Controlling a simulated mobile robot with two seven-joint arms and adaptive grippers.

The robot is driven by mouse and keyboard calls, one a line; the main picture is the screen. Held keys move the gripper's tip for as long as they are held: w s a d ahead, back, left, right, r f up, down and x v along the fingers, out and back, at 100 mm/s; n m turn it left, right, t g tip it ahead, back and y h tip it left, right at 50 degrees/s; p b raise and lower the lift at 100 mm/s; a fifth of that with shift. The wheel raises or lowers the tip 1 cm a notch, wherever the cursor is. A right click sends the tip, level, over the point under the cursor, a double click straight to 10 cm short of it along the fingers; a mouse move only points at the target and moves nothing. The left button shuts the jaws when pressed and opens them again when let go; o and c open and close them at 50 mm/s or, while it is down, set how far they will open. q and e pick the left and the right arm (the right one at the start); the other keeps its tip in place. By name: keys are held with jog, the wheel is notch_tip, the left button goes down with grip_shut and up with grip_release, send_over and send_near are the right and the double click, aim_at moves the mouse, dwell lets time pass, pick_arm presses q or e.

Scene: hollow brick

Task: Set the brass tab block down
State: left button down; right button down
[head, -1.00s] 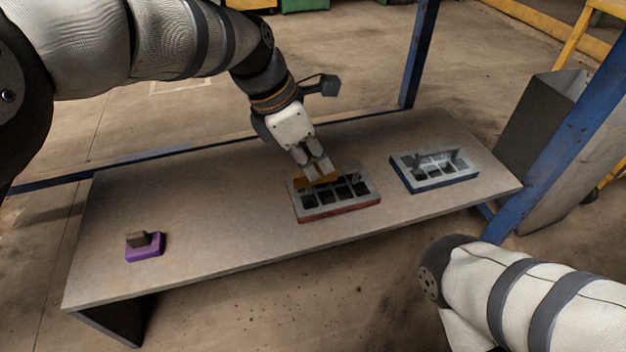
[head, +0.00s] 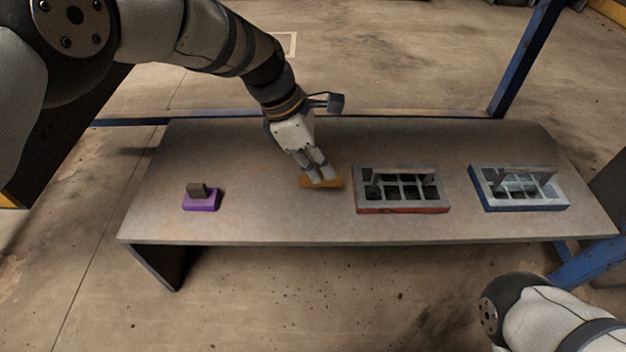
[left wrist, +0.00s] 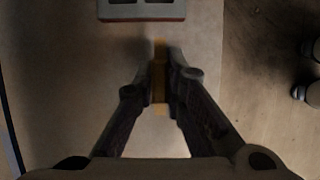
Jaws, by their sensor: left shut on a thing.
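The brass tab block (head: 308,184) is an orange-yellow piece in my left gripper (head: 320,178). The left gripper is shut on it, pointing down over the bare table just left of the red-based hollow brick (head: 402,210). I cannot tell whether the block touches the table. In the left wrist view the brass block (left wrist: 160,75) shows as a narrow strip between the fingers of the left gripper (left wrist: 159,82). The fingers hide part of it. My right gripper is out of view; only part of that arm shows.
A blue-based hollow brick (head: 520,207) stands farther right on the table (head: 250,225). A purple block with a grey-brown tab (head: 202,203) sits at the left. The table between the purple block and my left gripper is clear.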

pick_arm(q)
jog(key=f, duration=0.2)
jog(key=a+f+b, duration=0.1)
jog(key=f, duration=0.1)
jog(key=shift+w+a+f, duration=0.1)
jog(key=shift+w+f, duration=0.1)
jog(key=shift+f, duration=0.05)
jog(key=shift+f+b, duration=0.2)
jog(key=shift+b, duration=0.1)
jog(key=c, duration=1.7)
grip_release()
jog(key=shift+o, duration=0.2)
jog(key=shift+r, duration=0.1)
jog(key=p+v, duration=0.3)
jog(key=v, duration=0.4)
jog(key=shift+r, duration=0.3)
jog(key=shift+a, duration=0.15)
